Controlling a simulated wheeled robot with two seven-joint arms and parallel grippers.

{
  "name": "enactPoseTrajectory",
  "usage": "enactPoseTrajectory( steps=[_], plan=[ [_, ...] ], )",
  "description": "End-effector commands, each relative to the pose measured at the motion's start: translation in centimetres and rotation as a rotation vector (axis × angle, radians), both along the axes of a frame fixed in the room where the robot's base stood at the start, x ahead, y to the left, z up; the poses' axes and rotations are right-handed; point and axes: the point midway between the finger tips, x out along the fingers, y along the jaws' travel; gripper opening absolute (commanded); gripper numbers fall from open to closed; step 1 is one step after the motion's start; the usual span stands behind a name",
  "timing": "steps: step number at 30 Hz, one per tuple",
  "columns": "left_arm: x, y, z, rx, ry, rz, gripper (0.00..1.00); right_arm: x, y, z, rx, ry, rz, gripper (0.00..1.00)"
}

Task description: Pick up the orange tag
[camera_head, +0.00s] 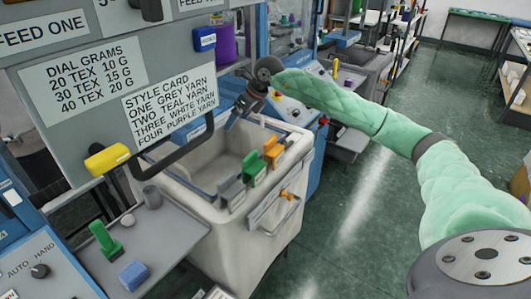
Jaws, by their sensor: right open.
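The orange tag (273,152) stands on the right rim of the pale bin (215,240), behind a green tag (253,166) and a grey tag (232,190) in the same row. My right gripper (237,118) is over the back of the bin, up and to the left of the orange tag in the picture and apart from it. It points down to the left and is open, with nothing seen between its fingers. My left gripper is not in view.
A grey panel with text cards (170,110) and a black handle (180,145) hang at the left. A small orange piece (287,195) is on the bin's outer side. A grey shelf (150,240) holds a green piece (107,242) and a blue block (133,275). The floor at right is clear.

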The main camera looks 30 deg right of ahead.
Motion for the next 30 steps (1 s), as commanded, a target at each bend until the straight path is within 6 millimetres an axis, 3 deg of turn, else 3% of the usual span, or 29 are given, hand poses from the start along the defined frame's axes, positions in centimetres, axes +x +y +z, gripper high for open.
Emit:
enactPoseTrajectory(
  steps=[6,10,17,30],
  plan=[
    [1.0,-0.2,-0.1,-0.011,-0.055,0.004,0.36,-3.7,-4.9,-2.4,-0.265,0.220,-0.028,0.94],
    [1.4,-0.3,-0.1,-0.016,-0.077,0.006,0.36,-5.5,-6.5,-2.7,-0.346,0.319,-0.033,0.94],
    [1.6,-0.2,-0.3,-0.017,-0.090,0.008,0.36,-6.7,-7.3,-3.1,-0.388,0.385,-0.039,0.94],
    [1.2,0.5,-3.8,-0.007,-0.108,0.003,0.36,-6.9,-7.2,-5.9,-0.386,0.382,-0.040,0.94]
  ],
)
